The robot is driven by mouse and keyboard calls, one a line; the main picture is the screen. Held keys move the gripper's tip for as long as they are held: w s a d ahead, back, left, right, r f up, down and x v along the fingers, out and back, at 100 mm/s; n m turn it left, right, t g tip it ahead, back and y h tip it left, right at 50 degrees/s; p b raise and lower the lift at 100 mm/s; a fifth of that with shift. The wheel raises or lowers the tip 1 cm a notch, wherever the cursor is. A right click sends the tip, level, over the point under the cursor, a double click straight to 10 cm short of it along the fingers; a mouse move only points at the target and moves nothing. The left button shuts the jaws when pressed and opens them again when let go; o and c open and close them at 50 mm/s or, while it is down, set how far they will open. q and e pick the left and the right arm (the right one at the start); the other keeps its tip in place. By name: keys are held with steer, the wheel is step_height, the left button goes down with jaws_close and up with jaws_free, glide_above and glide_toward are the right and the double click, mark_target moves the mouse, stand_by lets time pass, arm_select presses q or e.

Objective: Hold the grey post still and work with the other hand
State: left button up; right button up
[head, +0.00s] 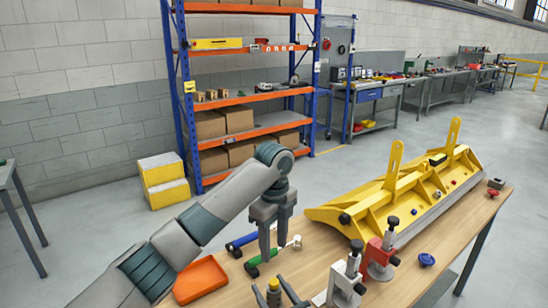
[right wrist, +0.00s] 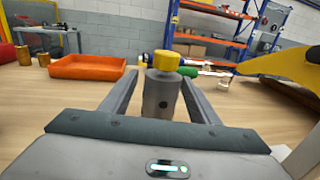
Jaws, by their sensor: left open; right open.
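A grey post (right wrist: 162,95) with a yellow cap stands upright between the spread fingers of my right gripper (right wrist: 160,98) in the right wrist view. The jaws are open around it; I cannot tell whether either finger touches it. In the head view the post's yellow cap (head: 273,284) shows at the bottom edge between the fingers of my right gripper (head: 273,290). My left gripper (head: 272,242) points down over the table, open and empty, beside a green-handled tool (head: 267,258) and a blue tool (head: 241,241). The post's foot is hidden by my right gripper.
An orange tray (head: 201,279) lies at the left of the wooden table. A long yellow carrier (head: 365,210) fills the back right. A red clamp (head: 381,257) and a grey clamp (head: 345,278) stand before it. A blue knob (head: 427,260) lies at the right.

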steer(key=v, duration=0.9)
steer(key=shift+s+d, duration=0.15)
steer(key=shift+s, duration=0.1)
steer(key=shift+s+d, duration=0.1)
steer(key=shift+s, duration=0.1)
steer(key=shift+f, duration=0.1)
